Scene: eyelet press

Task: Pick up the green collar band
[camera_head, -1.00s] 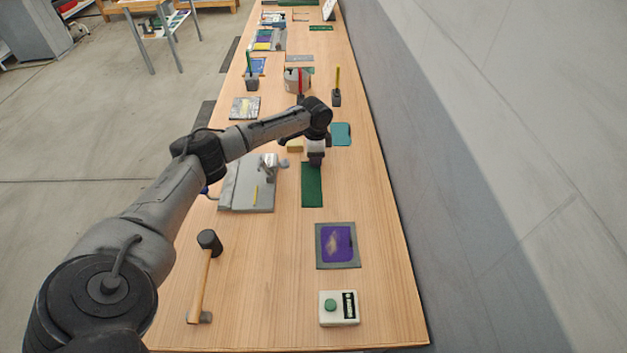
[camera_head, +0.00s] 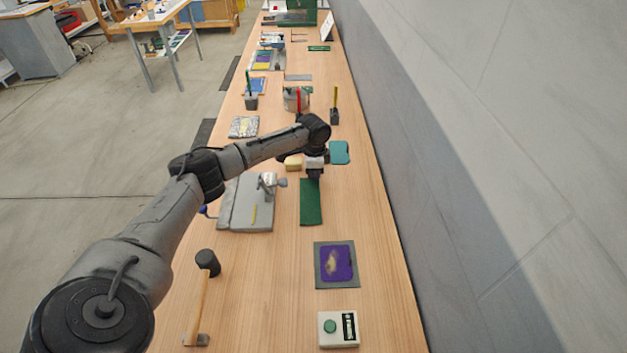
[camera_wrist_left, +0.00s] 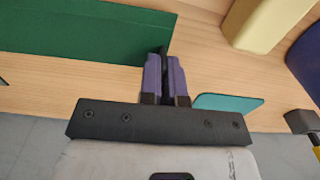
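A flat dark green strip (camera_head: 311,203), which I take for the green collar band, lies on the long wooden bench. In the left wrist view the strip (camera_wrist_left: 80,30) fills the upper left, and its right end lies just beyond my fingertips. My left gripper (camera_head: 314,175) points down at the strip's far end. In the wrist view the left gripper's (camera_wrist_left: 165,62) purple-sided fingers are close together with dark pads between them. I see nothing clearly held, and whether the tips touch the strip is unclear. My right gripper is out of view.
A yellow block (camera_head: 293,163) and a teal piece (camera_head: 340,152) lie near the gripper. A grey plate with a metal fixture (camera_head: 235,205) is at left. A purple-topped mat (camera_head: 318,280), a button box (camera_head: 338,342) and a mallet (camera_head: 207,263) are nearer. A wall (camera_head: 440,170) borders the right.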

